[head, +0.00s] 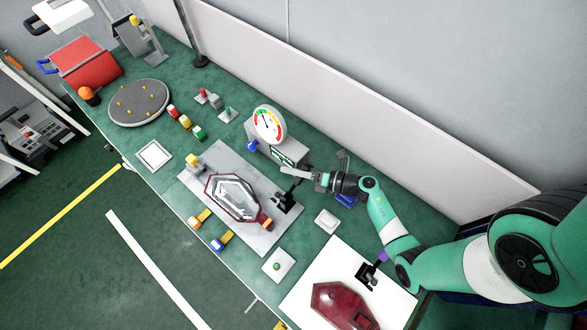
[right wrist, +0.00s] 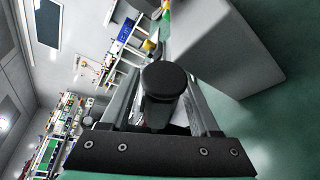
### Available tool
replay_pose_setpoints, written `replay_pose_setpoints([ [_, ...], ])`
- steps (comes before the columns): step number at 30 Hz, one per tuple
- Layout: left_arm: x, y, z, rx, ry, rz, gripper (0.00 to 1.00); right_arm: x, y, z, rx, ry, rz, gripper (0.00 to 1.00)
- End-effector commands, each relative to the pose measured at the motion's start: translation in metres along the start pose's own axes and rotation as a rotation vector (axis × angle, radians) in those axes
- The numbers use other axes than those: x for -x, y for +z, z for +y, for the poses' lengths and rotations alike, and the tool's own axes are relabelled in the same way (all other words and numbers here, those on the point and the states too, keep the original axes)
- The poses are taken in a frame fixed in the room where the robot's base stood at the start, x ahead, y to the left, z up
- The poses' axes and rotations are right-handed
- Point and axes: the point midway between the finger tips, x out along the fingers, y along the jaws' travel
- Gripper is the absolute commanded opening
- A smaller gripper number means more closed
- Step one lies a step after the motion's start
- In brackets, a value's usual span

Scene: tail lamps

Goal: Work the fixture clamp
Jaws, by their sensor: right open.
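A grey fixture plate (head: 258,243) lies on the green bench and bears a tail lamp housing (head: 232,197) with a dark red rim and silvery inside. A black fixture clamp (head: 285,201) stands at the plate's right side, by the lamp's end. My right gripper (head: 293,172) is at this clamp, its fingers reaching over it from the right. In the right wrist view, a dark round-topped clamp handle (right wrist: 166,82) stands between the open fingers. I cannot tell whether either finger touches it. My left gripper is not in view.
A gauge (head: 268,124) on a grey box stands just behind the clamp. A red lamp (head: 342,306) lies on a white board beside another black clamp (head: 367,275), below my right arm. Small coloured clamps and buttons edge the plate. A round grey turntable (head: 138,103) stands far left.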

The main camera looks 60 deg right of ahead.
Motion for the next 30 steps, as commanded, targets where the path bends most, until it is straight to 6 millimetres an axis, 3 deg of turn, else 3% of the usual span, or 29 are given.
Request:
replay_pose_setpoints([
  [2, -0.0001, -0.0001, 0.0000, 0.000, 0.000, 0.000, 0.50, 0.0003, 0.0000, 0.0000, 0.000, 0.000, 0.000, 0.61],
  [12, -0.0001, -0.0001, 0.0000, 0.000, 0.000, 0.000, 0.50, 0.0006, -0.0001, -0.0001, 0.000, 0.000, 0.000, 0.00],
  [30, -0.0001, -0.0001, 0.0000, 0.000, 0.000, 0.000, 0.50, 0.0006, -0.0001, -0.0001, 0.000, 0.000, 0.001, 0.00],
])
